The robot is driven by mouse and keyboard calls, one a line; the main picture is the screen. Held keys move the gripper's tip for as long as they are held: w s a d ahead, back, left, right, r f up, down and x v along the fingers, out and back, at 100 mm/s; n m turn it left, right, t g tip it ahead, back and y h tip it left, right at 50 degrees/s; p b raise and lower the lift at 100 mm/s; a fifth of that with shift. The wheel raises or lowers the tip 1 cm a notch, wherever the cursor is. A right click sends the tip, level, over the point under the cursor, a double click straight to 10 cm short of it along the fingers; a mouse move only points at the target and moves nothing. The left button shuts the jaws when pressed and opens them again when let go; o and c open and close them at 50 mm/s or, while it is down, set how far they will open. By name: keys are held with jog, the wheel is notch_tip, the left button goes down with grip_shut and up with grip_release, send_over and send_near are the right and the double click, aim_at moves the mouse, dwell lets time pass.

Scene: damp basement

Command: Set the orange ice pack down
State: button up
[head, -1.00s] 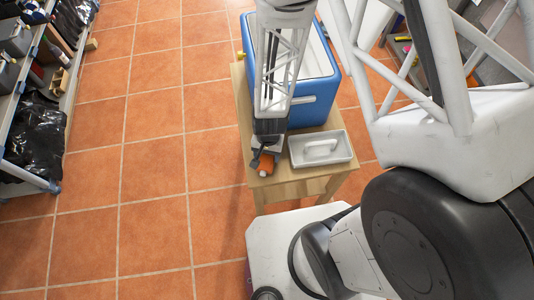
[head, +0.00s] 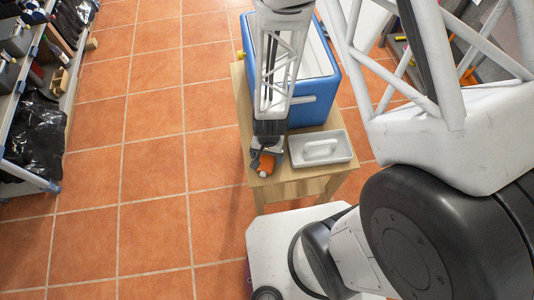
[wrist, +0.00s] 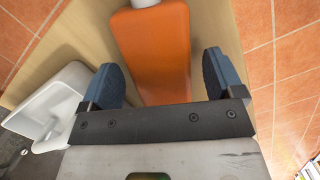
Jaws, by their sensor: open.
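The orange ice pack (head: 266,164) has a white cap and lies on the front left part of the wooden table (head: 296,188). In the wrist view the ice pack (wrist: 153,45) lies flat on the wood, its cap pointing away from my gripper. My gripper (wrist: 160,66) is open, with one blue-grey finger on each side of the pack and a visible gap on both sides. In the head view my gripper (head: 267,152) is low over the table, and my arm hides part of the pack.
A white tray with a handle (head: 321,148) stands right of the pack. A blue and white cooler (head: 314,88) stands behind it on the table. The table's left and front edges are close to the pack. Shelves with black bags (head: 35,138) stand far left; the tiled floor between is clear.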

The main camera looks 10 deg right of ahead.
jog(key=shift+r, duration=0.1)
notch_tip(320, 180, up, 12)
jog(key=w, duration=0.1)
jog(key=shift+w+d, duration=0.3)
jog(key=shift+w, duration=0.05)
dwell(0.8)
jog(key=d+r+n+t, duration=0.1)
jog(key=d+r, duration=0.1)
jog(key=r, duration=0.7)
jog(key=d+r+n+t, duration=0.1)
jog(key=d+r, duration=0.1)
jog(key=r, duration=0.7)
jog(key=s+d+r+n+t, duration=0.1)
jog(key=s+r, duration=0.3)
jog(key=r, duration=0.5)
jog(key=s+d+r+n+t+h, duration=0.1)
jog(key=s+d+r, duration=0.3)
jog(key=r, duration=0.4)
jog(key=shift+s+d+r, duration=0.15)
jog(key=shift+d+r, duration=0.2)
jog(key=shift+r, duration=0.05)
